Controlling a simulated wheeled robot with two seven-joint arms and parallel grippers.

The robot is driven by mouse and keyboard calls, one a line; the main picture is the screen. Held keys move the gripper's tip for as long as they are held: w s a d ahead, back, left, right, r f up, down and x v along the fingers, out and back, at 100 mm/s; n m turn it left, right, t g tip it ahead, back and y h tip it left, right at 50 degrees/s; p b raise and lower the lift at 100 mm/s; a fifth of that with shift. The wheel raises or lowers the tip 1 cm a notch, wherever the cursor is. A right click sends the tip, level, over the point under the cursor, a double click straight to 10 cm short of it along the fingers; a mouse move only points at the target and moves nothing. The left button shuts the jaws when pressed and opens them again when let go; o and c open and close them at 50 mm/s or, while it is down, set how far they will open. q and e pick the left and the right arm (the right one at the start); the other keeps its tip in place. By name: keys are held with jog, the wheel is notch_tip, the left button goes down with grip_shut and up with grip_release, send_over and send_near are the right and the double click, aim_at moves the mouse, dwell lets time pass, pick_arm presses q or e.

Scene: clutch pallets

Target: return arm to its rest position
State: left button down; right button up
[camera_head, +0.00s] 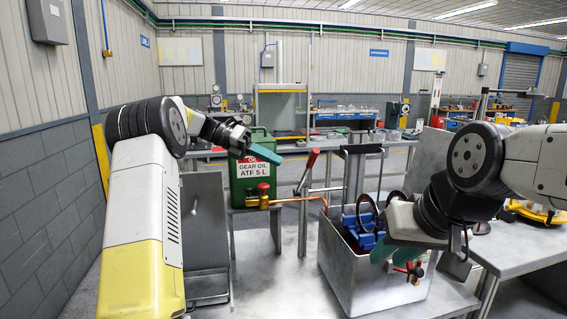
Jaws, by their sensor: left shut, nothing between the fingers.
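My left arm rises from the lower left, and its gripper (264,154) with green fingers is shut and empty. It is in front of the upper part of a green gear oil can. My right arm comes in from the right, and its gripper (404,258) points down at the right front of a grey metal bin (347,275). Its green fingers show on both sides of a small red-handled part (415,271). I cannot tell whether they touch it, and the wrist hides part of the grip.
The green can (250,181) stands behind a brass-and-copper pipe with a red valve (263,190). Blue parts with dark wheels (364,225) sit in the bin. A lever with a red grip (311,160) rises left of the bin. A grey table with yellow parts (535,211) is at right.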

pick_arm(q)
jog(key=s+d+r+m+t+y, duration=0.1)
jog(key=s+r+m+t+y, duration=0.15)
jog(key=s+m+y, duration=0.7)
jog(key=s+a+f+m+t, duration=0.1)
jog(key=s+f+m, duration=0.2)
jog(key=s+m, duration=0.3)
jog(key=s+a+f+m+t+y, duration=0.1)
jog(key=s+a+f+m+t, duration=0.1)
jog(key=s+m, duration=0.3)
jog(key=s+a+f+m+t, duration=0.2)
jog(key=s+f+m, duration=0.2)
jog(key=s, duration=0.8)
jog(key=shift+s+m+y, duration=0.35)
jog(key=shift+m, duration=1)
